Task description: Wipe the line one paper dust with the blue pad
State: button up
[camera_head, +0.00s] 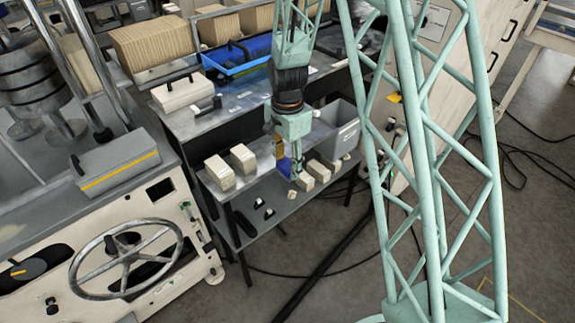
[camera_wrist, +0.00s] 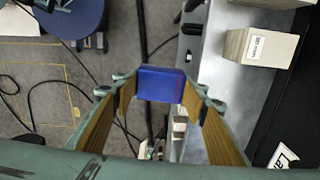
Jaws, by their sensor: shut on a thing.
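My gripper (camera_head: 292,172) hangs over the front of the grey metal bench (camera_head: 232,187). In the wrist view, my gripper (camera_wrist: 160,76) is shut on the blue pad (camera_wrist: 161,90), which sits between its two fingertips. In the head view only a little of the blue pad (camera_head: 284,165) shows beside the gripper. The pad appears above the bench's front edge, with floor and a strip of bench behind it in the wrist view. I cannot make out the paper dust in either view.
Cream blocks (camera_head: 219,172) stand on the bench left of my gripper, and more cream blocks (camera_head: 319,171) stand right of it. A grey bin (camera_head: 341,128) and a blue tray (camera_head: 235,63) lie behind. A machine with a handwheel (camera_head: 126,258) stands at left. Cables cross the floor.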

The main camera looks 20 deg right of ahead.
jog(key=shift+o, duration=0.7)
jog(key=shift+f, duration=0.1)
jog(key=shift+c, duration=0.3)
notch_tip(320, 180, down, 26)
jog(key=d+n+b, duration=0.1)
jog(key=n+b, duration=0.5)
jog(key=n, duration=0.7)
jog(key=shift+r+n, duration=0.25)
jog(key=shift+n, duration=0.15)
jog(key=shift+a, duration=0.1)
